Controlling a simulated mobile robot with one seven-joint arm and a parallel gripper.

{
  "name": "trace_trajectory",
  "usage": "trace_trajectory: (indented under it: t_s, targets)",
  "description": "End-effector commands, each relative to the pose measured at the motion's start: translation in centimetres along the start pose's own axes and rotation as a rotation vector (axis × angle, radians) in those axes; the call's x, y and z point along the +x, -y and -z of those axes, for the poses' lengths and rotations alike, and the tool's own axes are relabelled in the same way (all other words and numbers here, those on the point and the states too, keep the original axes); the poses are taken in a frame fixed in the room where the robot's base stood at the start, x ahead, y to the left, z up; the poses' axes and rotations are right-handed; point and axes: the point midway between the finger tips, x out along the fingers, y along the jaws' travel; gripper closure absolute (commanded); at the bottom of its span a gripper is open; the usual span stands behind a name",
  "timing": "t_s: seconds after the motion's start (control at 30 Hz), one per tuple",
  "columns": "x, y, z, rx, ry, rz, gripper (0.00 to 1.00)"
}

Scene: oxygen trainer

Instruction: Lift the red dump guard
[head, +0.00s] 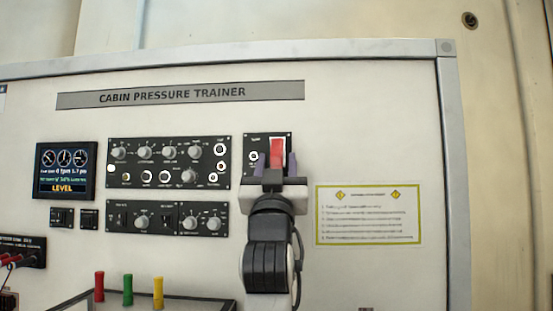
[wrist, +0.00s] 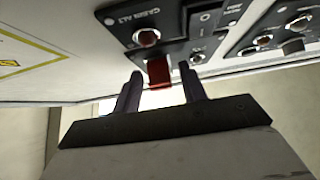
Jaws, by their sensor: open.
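The red dump guard (head: 277,153) is on a small black panel (head: 251,143) on the upright trainer board, right of the large knob panel. In the wrist view the red guard (wrist: 159,72) sticks out from the panel, between and just beyond my fingertips. My gripper (head: 274,163) is open in front of this panel, with one dark purple finger on each side of the guard. In the wrist view my gripper (wrist: 160,74) shows empty space between its fingers. I cannot tell whether either finger touches the guard. My gripper hides the lower part of the small panel.
Knob panels (head: 168,162) and a display reading LEVEL (head: 63,171) lie to the left. A yellow-green bordered placard (head: 369,214) is on the right. Red, green and yellow handles (head: 128,290) stick up at the lower left.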

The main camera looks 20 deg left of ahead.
Motion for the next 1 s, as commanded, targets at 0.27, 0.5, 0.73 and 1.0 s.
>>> trace_trajectory:
  t_s: [0.27,0.5,0.73,1.0]
  targets:
    - [0.00,0.00,0.00,0.000,-0.001,0.000,0.65]
    - [-0.01,0.01,0.01,0.000,-0.001,0.000,0.96]
    - [-0.01,0.01,0.01,0.000,-0.001,0.000,1.00]
    - [0.53,0.21,-0.32,0.000,0.026,0.000,1.00]
